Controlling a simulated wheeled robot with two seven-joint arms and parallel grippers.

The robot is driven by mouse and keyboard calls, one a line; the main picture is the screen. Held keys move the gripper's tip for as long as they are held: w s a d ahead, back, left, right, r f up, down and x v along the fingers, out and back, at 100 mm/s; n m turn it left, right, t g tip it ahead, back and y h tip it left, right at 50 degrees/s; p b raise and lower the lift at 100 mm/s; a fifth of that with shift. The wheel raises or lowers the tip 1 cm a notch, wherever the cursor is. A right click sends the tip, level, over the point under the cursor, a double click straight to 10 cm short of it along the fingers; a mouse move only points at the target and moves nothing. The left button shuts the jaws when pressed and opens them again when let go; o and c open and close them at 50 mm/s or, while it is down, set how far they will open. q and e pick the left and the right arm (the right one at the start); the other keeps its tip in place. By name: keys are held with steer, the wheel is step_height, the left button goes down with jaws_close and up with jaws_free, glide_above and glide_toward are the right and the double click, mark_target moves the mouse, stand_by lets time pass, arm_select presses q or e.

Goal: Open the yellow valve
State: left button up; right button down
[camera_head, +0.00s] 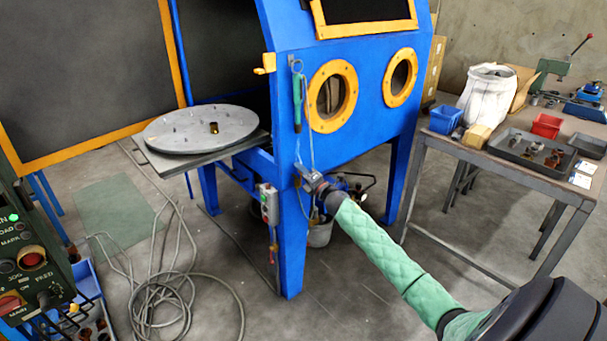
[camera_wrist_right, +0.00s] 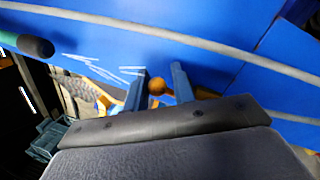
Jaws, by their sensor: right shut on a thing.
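The blue blasting cabinet (camera_head: 340,105) stands in the middle of the head view. My right arm, in a green sleeve, reaches to its front, and my right gripper (camera_head: 306,174) is at the panel below the round ports. In the right wrist view the gripper's two blue fingers (camera_wrist_right: 160,84) stand on either side of a small yellow-orange knob, part of the yellow valve (camera_wrist_right: 157,87). The gripper is shut on the valve. The valve's position is hard to read, and in the head view the gripper hides it. My left gripper is out of view.
A round grey turntable (camera_head: 200,127) sits left of the cabinet. Coiled hoses (camera_head: 160,300) lie on the floor. A workbench (camera_head: 500,165) with bins stands at the right. A green-handled tool (camera_head: 297,100) hangs on the cabinet. A control box (camera_head: 30,250) is at left.

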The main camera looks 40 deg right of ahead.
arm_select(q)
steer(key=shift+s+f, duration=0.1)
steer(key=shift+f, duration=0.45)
arm_select(e)
steer(key=shift+a+f, duration=0.4)
steer(key=shift+f, duration=0.05)
steer(key=c, duration=1.2)
jaws_free()
steer(key=shift+f, duration=0.1)
steer(key=shift+c, duration=0.2)
steer(key=shift+o, duration=0.6)
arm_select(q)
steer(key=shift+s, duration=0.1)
arm_select(e)
steer(key=shift+d+r, duration=0.1)
steer(key=shift+r, duration=0.2)
